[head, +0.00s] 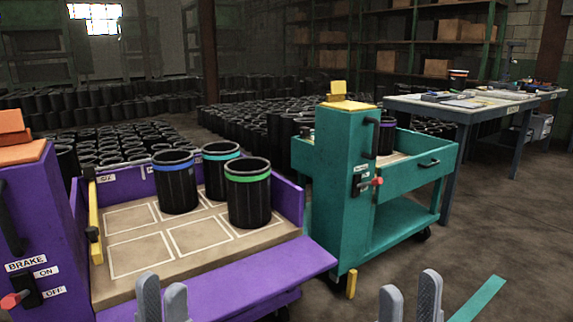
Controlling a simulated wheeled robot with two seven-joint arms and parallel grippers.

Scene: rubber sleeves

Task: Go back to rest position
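My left gripper (162,297) is at the bottom edge in the head view, in front of the purple cart (225,279). My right gripper (409,298) is at the bottom edge, right of centre, over the floor. Its fingers are apart and empty. Only the fingertips of both show. On the purple cart's tan top stand three black sleeves: one with a blue band (175,186), one with a teal band (215,172) and one with a green band (248,197).
A teal cart (337,190) stands right of centre and carries a purple-banded sleeve (386,137). A work table (462,113) is behind it at right. Many black sleeves stand on the floor behind. Bare floor (500,240) lies at right, with a teal stripe (478,299).

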